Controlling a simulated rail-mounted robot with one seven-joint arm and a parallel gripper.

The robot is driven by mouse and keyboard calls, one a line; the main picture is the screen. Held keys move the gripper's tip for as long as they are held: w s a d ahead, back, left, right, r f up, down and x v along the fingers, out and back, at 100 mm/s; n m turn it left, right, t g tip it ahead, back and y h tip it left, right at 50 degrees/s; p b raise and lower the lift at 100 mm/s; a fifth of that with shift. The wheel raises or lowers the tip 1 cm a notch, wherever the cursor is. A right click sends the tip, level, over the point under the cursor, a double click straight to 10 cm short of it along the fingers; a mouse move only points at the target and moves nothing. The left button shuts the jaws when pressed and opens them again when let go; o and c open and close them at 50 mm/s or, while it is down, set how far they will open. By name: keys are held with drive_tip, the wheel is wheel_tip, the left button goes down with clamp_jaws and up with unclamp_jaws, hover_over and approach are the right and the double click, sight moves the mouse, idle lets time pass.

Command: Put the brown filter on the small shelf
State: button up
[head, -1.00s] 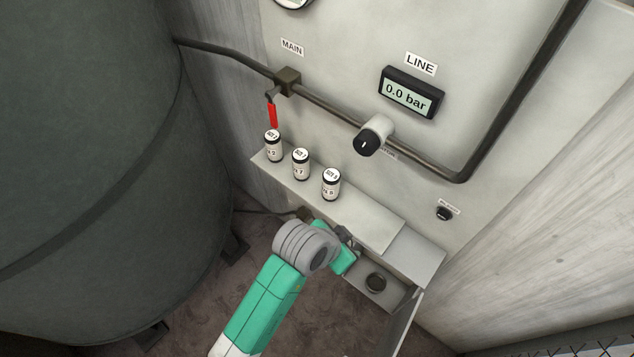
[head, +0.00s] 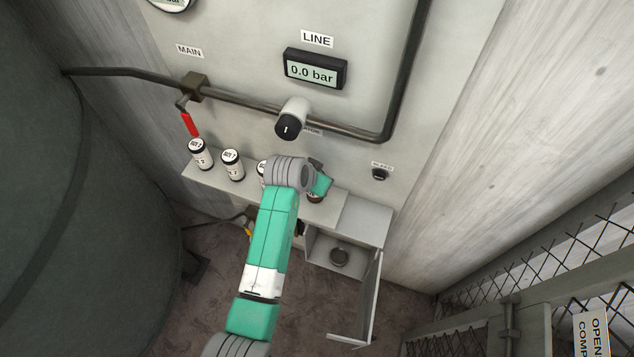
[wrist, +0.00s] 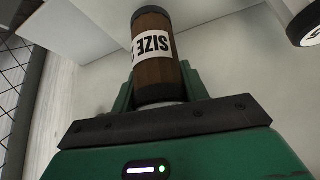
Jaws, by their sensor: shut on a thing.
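The brown filter (wrist: 158,70) is a brown cylinder with dark ends and a white "SIZE" label, upside down in the wrist view. My gripper (wrist: 158,98) is shut on its lower part. In the head view my gripper (head: 318,182) is at the right end of the small shelf (head: 328,211), and a bit of the brown filter (head: 315,197) shows below it. I cannot tell whether the filter touches the shelf. A third (head: 262,168) is partly hidden by my arm.
An open box (head: 350,215) with its door (head: 370,295) swung out is right of the shelf. A knob (head: 291,120), a pipe and a red-handled valve (head: 190,124) are on the wall above. A large tank (head: 35,200) stands left.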

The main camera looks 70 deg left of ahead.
drive_tip(key=shift+f, duration=1.3)
drive_tip(key=shift+f, duration=0.2)
drive_tip(key=o, duration=1)
drive_tip(key=shift+r, duration=0.1)
drive_tip(key=v, duration=1.2)
drive_tip(key=shift+r+p, duration=0.1)
drive_tip(key=shift+p, duration=0.3)
